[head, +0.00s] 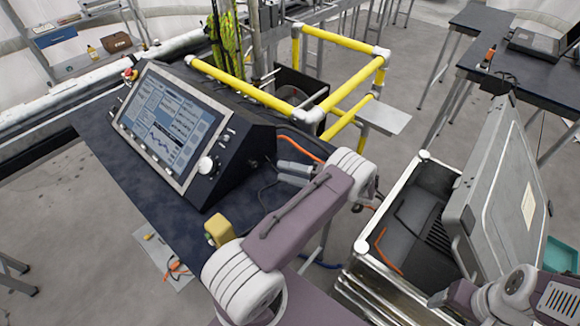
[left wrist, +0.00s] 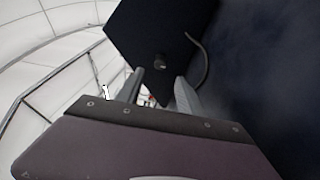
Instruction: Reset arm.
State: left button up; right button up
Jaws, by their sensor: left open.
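My left gripper (head: 281,171) is open, beside the right side of a black console (head: 172,130) with a lit, tilted screen. No object shows between its grey fingers. In the left wrist view the two fingers of my left gripper (left wrist: 160,88) stand apart, with the console's dark panel (left wrist: 160,30) and a round connector beyond them. Whether a fingertip touches the panel is unclear. Part of my right arm (head: 510,298) shows at the lower right in the head view; I cannot make out its gripper.
The console stands on a dark table (head: 110,150). Yellow rails (head: 350,42) with white joints stand behind it. An open metal case (head: 410,210) with a raised lid (head: 495,190) is on the right. A yellow block (head: 219,230) is near my left arm. A cable (left wrist: 202,60) hangs beside the panel.

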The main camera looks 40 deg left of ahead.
pick_arm(q)
jog(key=shift+s+a, duration=0.25)
jog(key=shift+w+d, duration=0.2)
jog(key=shift+d, duration=0.05)
notch_tip(320, 180, up, 10)
jog(key=a+n+h, duration=0.1)
jog(key=n+h, duration=0.1)
jog(key=n, duration=0.1)
jog(key=s+d+r+n+h, duration=0.2)
jog(key=s+n+h, duration=0.15)
jog(key=s, duration=0.25)
jog(key=s+d+f+n+t+h, duration=0.2)
jog(key=s+d+f+n+h, duration=0.1)
jog(key=s+d+n+h, duration=0.35)
jog(key=d+f+n+t+h, duration=0.5)
jog(key=d+n, duration=0.5)
jog(key=n, duration=0.9)
jog(key=shift+w+d+f+n, duration=0.3)
jog(key=shift+f+n, duration=0.1)
jog(key=shift+f, duration=0.25)
